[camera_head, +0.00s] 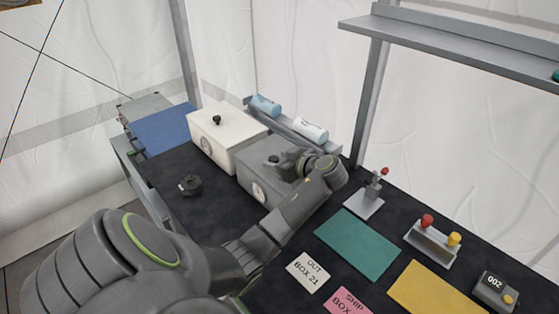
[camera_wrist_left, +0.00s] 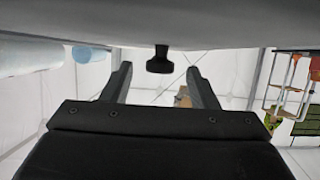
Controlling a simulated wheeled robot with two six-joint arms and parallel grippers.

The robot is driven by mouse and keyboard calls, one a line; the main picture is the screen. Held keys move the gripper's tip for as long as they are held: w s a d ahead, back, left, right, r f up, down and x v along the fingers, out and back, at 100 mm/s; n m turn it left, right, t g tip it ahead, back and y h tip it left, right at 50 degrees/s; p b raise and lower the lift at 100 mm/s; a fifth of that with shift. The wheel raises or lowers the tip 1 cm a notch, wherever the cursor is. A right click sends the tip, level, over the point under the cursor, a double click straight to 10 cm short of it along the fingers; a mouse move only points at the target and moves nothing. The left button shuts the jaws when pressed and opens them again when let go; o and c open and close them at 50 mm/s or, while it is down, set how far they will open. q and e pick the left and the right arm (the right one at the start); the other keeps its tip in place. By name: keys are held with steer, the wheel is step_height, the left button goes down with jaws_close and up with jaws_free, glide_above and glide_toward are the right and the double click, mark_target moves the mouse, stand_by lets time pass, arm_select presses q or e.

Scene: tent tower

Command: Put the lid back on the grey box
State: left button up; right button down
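The grey box (camera_head: 256,180) stands on the dark table, right of a white box. A grey lid (camera_wrist_left: 240,22) fills the top of the left wrist view, with a dark knob (camera_wrist_left: 158,60) sticking out of it. In the head view a dark knob (camera_head: 273,160) shows over the grey box, partly beside my gripper; I cannot tell how the lid is seated. My left gripper (camera_head: 288,166) reaches in over the box from the right. In the wrist view its fingers (camera_wrist_left: 159,70) are apart, with the knob between them and gaps at both sides. My right gripper is out of view.
The white box (camera_head: 225,135) with a black knob stands close left of the grey box. A small dark object (camera_head: 190,185) lies in front. Rolls (camera_head: 310,130) lie behind. A lever stand (camera_head: 365,200), green mat (camera_head: 357,246) and button box (camera_head: 432,242) are at right.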

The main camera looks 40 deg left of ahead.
arm_select(q)
steer(key=shift+d, duration=0.1)
steer(key=shift+d, duration=0.25)
steer(key=b+v, duration=0.5)
steer(key=v, duration=1.2)
steer(key=shift+a, duration=0.15)
